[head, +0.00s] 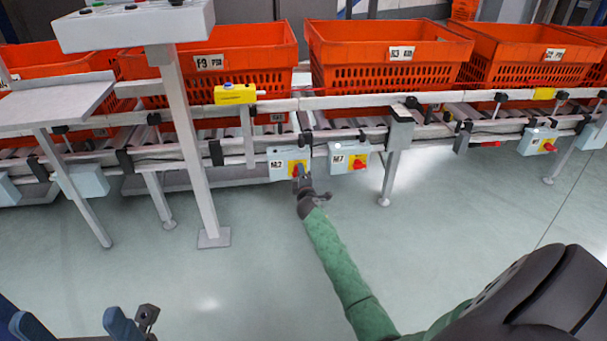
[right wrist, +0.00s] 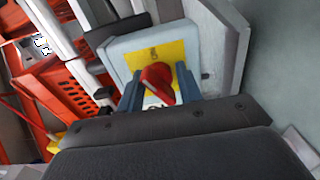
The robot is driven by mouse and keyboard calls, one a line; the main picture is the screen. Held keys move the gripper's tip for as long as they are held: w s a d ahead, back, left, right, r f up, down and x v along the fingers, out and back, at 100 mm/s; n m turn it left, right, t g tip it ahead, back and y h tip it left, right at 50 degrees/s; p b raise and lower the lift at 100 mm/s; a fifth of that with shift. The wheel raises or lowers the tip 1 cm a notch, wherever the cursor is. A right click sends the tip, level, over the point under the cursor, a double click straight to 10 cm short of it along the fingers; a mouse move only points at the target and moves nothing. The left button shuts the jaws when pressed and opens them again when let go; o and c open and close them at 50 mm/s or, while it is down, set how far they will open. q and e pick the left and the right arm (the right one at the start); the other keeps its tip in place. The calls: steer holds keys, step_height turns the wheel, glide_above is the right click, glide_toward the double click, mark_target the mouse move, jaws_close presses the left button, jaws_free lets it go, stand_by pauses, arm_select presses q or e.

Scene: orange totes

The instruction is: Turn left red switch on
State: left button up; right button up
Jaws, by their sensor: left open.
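The left red switch (head: 295,169) is a red knob on a yellow plate on a light grey box under the conveyor rail. In the right wrist view the red knob (right wrist: 157,80) stands between the two blue fingers of my right gripper (right wrist: 159,88). The fingers are apart, one on each side of the knob; whether either touches it I cannot tell. In the head view my right gripper (head: 300,178) covers part of the knob. My left gripper (head: 75,325) is open and empty at the bottom left, away from the boxes.
A similar switch box (head: 345,158) with a red knob is close to the right. Another box (head: 538,141) is further right. Orange totes (head: 385,50) stand on the conveyor above. A grey post (head: 188,140) stands left of the switch. The floor in front is clear.

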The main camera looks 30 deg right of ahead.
steer(key=shift+s+d, duration=0.1)
steer(key=shift+d, duration=0.25)
steer(key=shift+s+d+r, duration=0.1)
steer(key=shift+d, duration=0.05)
steer(key=p+v, duration=0.2)
steer(key=v, duration=0.5)
steer(key=shift+s+a, duration=0.25)
steer(key=shift+a, duration=0.05)
stand_by(0.4)
